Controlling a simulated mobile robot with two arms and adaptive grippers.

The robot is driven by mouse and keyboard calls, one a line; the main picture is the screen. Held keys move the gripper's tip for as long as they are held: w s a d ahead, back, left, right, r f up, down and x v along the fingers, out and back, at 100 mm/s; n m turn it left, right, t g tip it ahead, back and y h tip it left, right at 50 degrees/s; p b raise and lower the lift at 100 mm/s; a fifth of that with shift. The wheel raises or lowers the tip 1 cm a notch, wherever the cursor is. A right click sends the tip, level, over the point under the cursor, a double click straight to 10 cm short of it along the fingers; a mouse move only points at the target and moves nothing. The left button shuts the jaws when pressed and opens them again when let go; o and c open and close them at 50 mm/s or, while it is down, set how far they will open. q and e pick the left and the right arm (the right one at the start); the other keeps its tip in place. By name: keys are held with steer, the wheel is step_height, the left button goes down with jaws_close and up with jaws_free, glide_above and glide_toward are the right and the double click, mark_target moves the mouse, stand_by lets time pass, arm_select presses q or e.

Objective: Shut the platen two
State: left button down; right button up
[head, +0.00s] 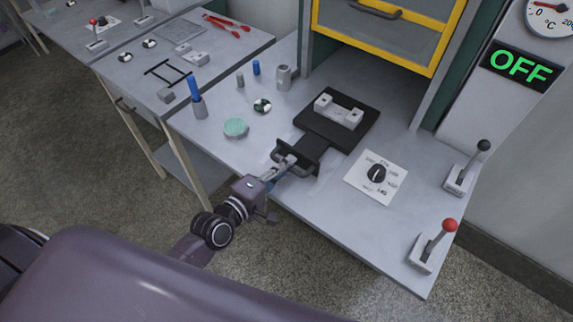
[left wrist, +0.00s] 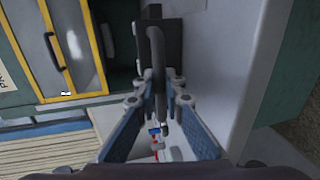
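A black square platen (head: 366,141) with a pale two-posted block (head: 340,110) on it sits out on the grey bench, in front of the yellow-framed cabinet. A dark arm runs from it toward the bench's front edge and ends in a dark bracket with a handle (head: 298,157). My left gripper (head: 287,164) is at this handle. In the left wrist view, a dark bar (left wrist: 158,75) stands between the two blue-padded fingers of my left gripper (left wrist: 159,90). The fingers lie close on both sides; whether they press on it is unclear. My right gripper is not in view.
A rotary dial plate (head: 376,177), a red-knobbed lever (head: 434,246) and a black-knobbed lever (head: 467,168) are to the right. A green round pad (head: 236,127) and small cylinders are to the left. A green OFF sign (head: 521,68) is on the wall.

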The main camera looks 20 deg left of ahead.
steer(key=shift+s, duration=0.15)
arm_select(q)
steer(key=shift+w+d+r, duration=0.1)
steer(key=shift+w+d, duration=0.1)
steer(key=shift+w, duration=0.35)
glide_toward(345, 107)
steer(key=b+x, duration=0.2)
steer(key=x, duration=0.1)
steer(key=b+x, duration=0.2)
steer(key=r+b+x, duration=0.1)
steer(key=b+x, duration=0.1)
steer(key=x, duration=0.1)
steer(key=shift+w+d, duration=0.2)
steer(key=shift+w, duration=0.25)
steer(key=shift+w+d+r, duration=0.15)
steer(key=shift+w, duration=0.25)
steer(key=shift+r, duration=0.1)
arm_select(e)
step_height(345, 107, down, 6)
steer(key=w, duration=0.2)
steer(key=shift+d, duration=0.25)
arm_select(q)
steer(key=shift+r, duration=0.1)
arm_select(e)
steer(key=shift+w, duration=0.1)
